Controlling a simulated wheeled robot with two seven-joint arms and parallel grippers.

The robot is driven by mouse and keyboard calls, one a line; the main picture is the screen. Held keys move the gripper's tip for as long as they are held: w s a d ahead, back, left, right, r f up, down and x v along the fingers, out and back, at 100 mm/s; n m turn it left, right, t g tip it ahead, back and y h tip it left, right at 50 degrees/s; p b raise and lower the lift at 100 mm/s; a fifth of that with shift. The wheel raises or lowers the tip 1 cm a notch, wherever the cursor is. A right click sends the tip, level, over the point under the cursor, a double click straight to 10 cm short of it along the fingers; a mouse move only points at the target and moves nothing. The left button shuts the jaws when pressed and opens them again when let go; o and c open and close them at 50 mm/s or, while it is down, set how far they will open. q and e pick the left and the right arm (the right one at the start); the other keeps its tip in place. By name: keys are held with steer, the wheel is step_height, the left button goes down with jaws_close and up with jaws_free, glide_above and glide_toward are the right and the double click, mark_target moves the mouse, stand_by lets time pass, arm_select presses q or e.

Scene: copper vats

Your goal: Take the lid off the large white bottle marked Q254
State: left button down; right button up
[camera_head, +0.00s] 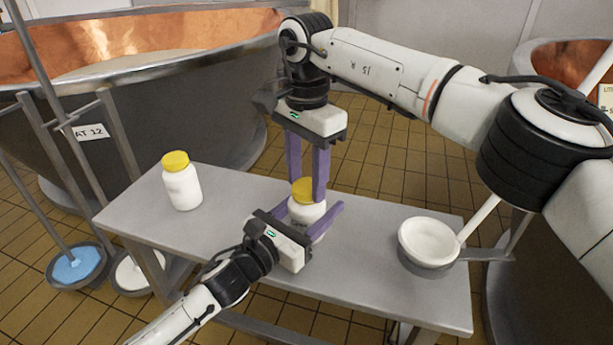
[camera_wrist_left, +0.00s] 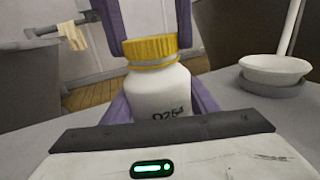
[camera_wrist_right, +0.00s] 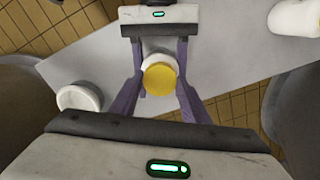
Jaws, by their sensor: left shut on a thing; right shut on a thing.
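The large white bottle (camera_head: 307,214) with a yellow lid (camera_head: 303,190) stands upright on the grey table. In the left wrist view the bottle (camera_wrist_left: 160,96) shows the mark Q254, partly cut off at its lower edge, and its lid (camera_wrist_left: 150,48) sits on top at the neck. My left gripper (camera_head: 309,212) is shut on the bottle's body from the near side. My right gripper (camera_head: 306,188) comes down from above and is shut on the lid, which also shows between its fingers in the right wrist view (camera_wrist_right: 160,80). I cannot tell whether the lid is loose.
Another white bottle with a yellow lid (camera_head: 182,182) stands at the left of the table (camera_head: 235,215). A white bowl (camera_head: 429,241) is at the right end. Large copper vats stand behind and at right.

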mark_target(307, 186)
steer(key=shift+r, duration=0.15)
steer(key=shift+r, duration=0.95)
steer(key=shift+r, duration=2.05)
arm_select(q)
steer(key=c, duration=0.6)
jaws_free()
steer(key=shift+c, duration=0.2)
